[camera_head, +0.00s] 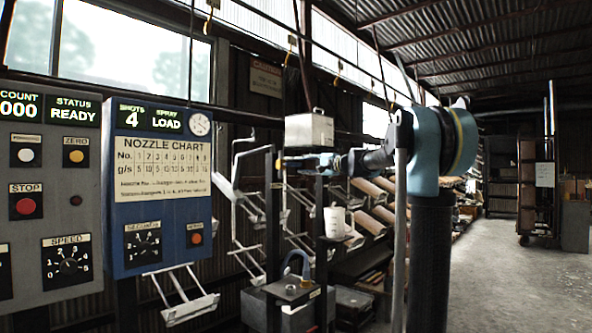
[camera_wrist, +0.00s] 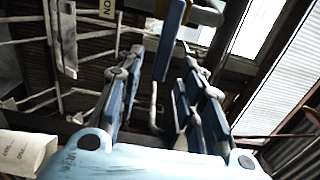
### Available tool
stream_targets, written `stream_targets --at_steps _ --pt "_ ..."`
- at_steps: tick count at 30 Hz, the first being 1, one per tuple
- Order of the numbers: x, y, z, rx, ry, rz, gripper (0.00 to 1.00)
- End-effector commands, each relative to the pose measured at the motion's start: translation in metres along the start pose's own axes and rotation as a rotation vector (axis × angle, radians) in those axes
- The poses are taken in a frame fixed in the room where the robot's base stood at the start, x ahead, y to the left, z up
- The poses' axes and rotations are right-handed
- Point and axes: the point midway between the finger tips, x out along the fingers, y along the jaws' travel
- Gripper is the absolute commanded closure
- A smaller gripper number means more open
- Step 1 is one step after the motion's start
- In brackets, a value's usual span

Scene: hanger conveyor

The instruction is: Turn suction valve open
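A blue lever handle (camera_wrist: 172,42) hangs from the top of the wrist view, below a brass-yellow fitting (camera_wrist: 205,14). It looks like the suction valve's handle; a pale label (camera_wrist: 107,9) ending in "ON" shows upside down to its left. My gripper (camera_wrist: 159,60) has its two blue fingers apart, with the lever between or just beyond the tips. I cannot tell whether the right finger touches it. In the head view my gripper (camera_head: 308,160) reaches left, under a pale metal box (camera_head: 310,130). The valve is too small to make out there.
A blue nozzle panel (camera_head: 163,235) and a grey control panel (camera_head: 50,215) stand on the left. Wire racks (camera_head: 245,215) hang behind. A white cup (camera_head: 335,222) and a dark post (camera_head: 320,270) are below my gripper. Open floor (camera_head: 520,290) lies to the right.

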Motion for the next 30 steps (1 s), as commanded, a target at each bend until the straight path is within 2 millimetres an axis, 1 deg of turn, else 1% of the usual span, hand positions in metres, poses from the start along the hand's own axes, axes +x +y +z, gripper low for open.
stream_targets --at_steps 1,3,9,14,22,23,24,27,30 --pt "0.010 0.000 0.001 0.000 -0.002 0.000 0.65" --pt "0.020 0.000 0.001 0.000 -0.002 0.000 0.65" --pt "0.042 0.000 0.000 0.000 -0.001 0.000 0.65" --pt "0.048 0.000 0.000 0.000 0.001 0.000 0.65" --pt "0.049 0.000 -0.001 0.000 0.001 0.000 0.65" --pt "0.049 0.000 -0.001 0.000 0.001 0.000 0.72" --pt "0.049 0.000 -0.001 0.000 0.001 0.000 0.81" --pt "0.049 0.000 -0.001 0.000 0.001 0.000 1.00" --pt "0.049 0.000 -0.001 -0.001 0.001 0.000 1.00"
